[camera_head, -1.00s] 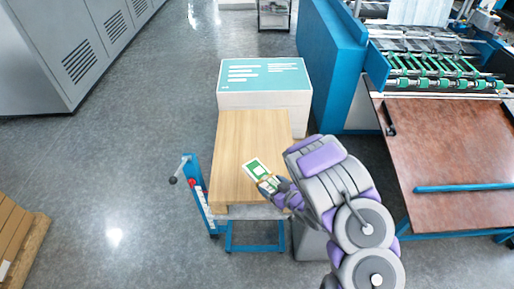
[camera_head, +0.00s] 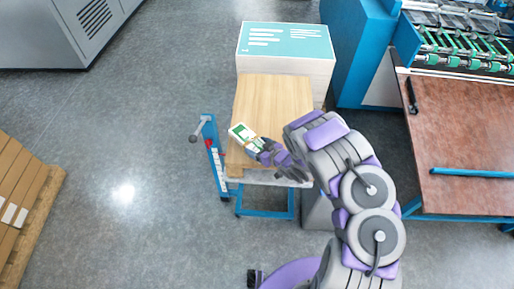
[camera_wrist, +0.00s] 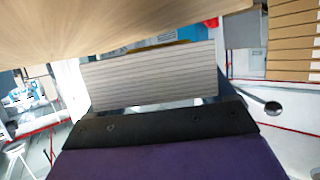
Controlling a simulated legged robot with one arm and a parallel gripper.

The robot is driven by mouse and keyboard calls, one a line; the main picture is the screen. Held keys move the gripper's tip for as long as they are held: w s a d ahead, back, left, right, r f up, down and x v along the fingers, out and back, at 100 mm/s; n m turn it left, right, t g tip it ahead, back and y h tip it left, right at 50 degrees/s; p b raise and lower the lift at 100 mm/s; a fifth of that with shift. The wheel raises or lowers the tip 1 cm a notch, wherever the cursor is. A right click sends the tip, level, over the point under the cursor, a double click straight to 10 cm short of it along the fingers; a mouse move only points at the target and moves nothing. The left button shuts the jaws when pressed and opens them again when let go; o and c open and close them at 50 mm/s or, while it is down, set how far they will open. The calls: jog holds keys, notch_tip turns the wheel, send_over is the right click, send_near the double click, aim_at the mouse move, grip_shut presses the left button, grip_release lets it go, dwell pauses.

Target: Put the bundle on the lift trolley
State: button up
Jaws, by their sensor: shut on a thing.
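The bundle (camera_head: 240,132) is a small stack with a green and white top. In the wrist view its layered edge (camera_wrist: 150,77) fills the space in front of my jaws. My gripper (camera_head: 258,147) is shut on the bundle's near right end. The lift trolley (camera_head: 265,214) has a blue frame, a handle at its left and a wooden board (camera_head: 272,100) on top. The bundle is over the near left part of this board. In the wrist view the board's wood (camera_wrist: 120,25) is close beyond the bundle; I cannot tell whether they touch.
A large white stack with a teal top (camera_head: 285,40) stands at the trolley's far end. A blue machine with a brown table (camera_head: 465,140) is at the right. Brown boxes on a pallet (camera_head: 25,200) are at the left. The floor left of the trolley is clear.

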jog(key=shift+w+a+f, duration=0.15)
jog(key=shift+w+a, duration=0.2)
jog(key=shift+w, duration=0.65)
jog(key=shift+w+d, duration=0.2)
jog(key=shift+d, duration=0.15)
jog(key=shift+d+f+b, duration=0.3)
jog(key=shift+d+b, duration=0.1)
jog(key=shift+d, duration=0.25)
notch_tip(320, 180, down, 3)
jog(key=shift+a+r+b, duration=0.15)
jog(key=shift+r+b, duration=0.05)
jog(key=shift+b, duration=0.2)
jog(key=shift+a+f, duration=0.15)
jog(key=shift+a, duration=0.5)
jog(key=o, duration=1)
jog(key=shift+a, duration=0.15)
jog(key=shift+c, duration=0.2)
jog(key=shift+o, duration=0.8)
jog(key=shift+d, duration=0.2)
jog(key=shift+d+r, duration=0.2)
jog(key=shift+d, duration=0.35)
jog(key=shift+s+d+r, duration=0.2)
jog(key=shift+s+r, duration=0.05)
jog(key=shift+s, duration=0.15)
jog(key=p+v, duration=0.2)
jog(key=v, duration=0.8)
jog(key=shift+s, duration=0.3)
